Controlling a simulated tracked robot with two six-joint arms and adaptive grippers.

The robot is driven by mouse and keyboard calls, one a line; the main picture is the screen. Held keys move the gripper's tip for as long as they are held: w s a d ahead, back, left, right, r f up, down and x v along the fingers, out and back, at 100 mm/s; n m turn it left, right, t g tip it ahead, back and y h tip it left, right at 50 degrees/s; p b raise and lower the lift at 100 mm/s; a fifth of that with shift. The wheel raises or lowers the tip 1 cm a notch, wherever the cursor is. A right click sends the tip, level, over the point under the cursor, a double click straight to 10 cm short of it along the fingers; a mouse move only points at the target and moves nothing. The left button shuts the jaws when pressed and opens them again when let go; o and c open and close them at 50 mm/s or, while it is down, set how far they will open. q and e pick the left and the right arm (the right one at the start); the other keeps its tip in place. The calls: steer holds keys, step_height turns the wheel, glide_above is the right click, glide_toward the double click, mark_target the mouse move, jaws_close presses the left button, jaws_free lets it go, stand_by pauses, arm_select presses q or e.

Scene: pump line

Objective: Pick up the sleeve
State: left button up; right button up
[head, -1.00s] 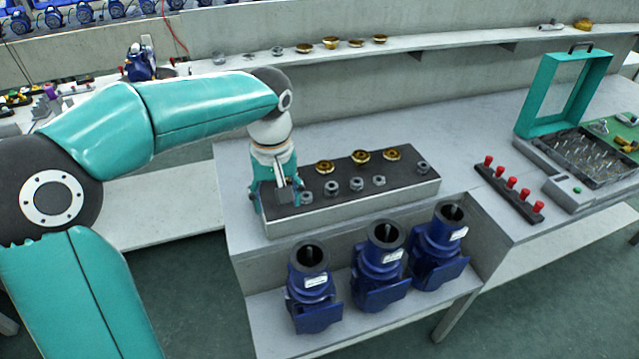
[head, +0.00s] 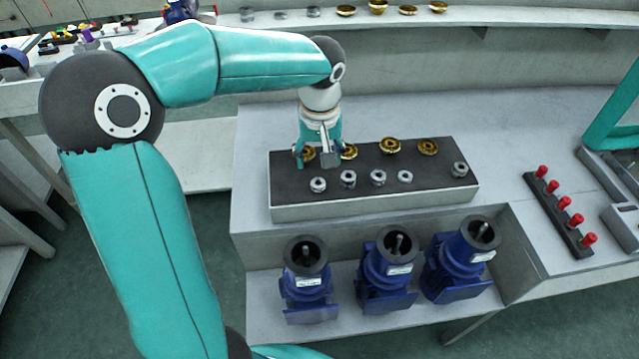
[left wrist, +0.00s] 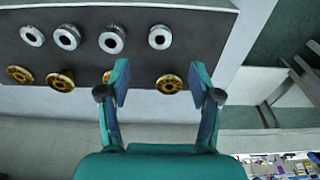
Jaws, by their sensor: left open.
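Several grey metal rings, which look like the sleeves, stand in a row along the front of a dark-topped tray; the leftmost sleeve (head: 318,184) is closest to my left gripper (head: 317,160). In the left wrist view that sleeve (left wrist: 160,37) lies beyond the fingertips, and others, such as a second sleeve (left wrist: 111,38), line up to its left. My left gripper (left wrist: 160,82) is open and empty above the tray's left end. A brass part (left wrist: 169,84) shows between its fingers. My right gripper is not in view.
The tray (head: 370,204) also bears a back row of brass parts (head: 390,146). Three blue pump bodies (head: 386,272) stand on the lower shelf in front. A rack with red knobs (head: 560,213) stands at the right. The bench between tray and rack is clear.

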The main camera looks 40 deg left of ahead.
mark_target(318, 179)
arm_select(q)
steer(key=f, duration=0.8)
steer(key=shift+w+a+f+p, duration=0.1)
steer(key=shift+w+a+p, duration=0.1)
steer(key=shift+a+p, duration=0.15)
jaws_close()
